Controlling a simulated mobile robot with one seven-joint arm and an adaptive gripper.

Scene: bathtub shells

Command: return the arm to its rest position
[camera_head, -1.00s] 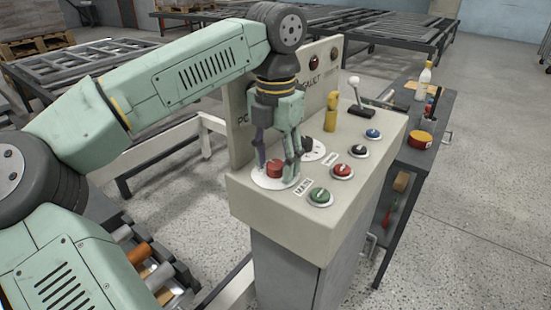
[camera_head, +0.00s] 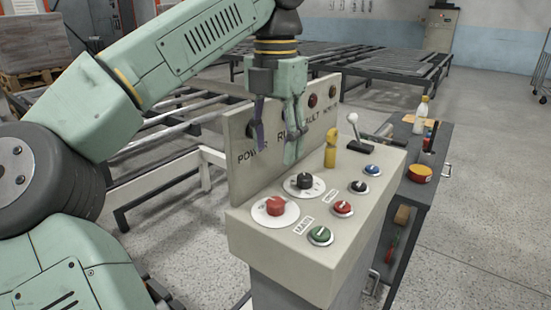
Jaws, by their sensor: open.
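My gripper (camera_head: 274,153) hangs pointing down in front of the labelled back panel (camera_head: 256,172) of the control console. Its fingers are apart with nothing between them. It is above and clear of the red knob (camera_head: 275,206), which sits on a round white plate on the console top (camera_head: 327,239). My arm reaches in from the left, bent at the elbow, with its upper links cut off by the top edge of the picture.
A dark side cart (camera_head: 430,185) with a bottle (camera_head: 421,115) stands right.

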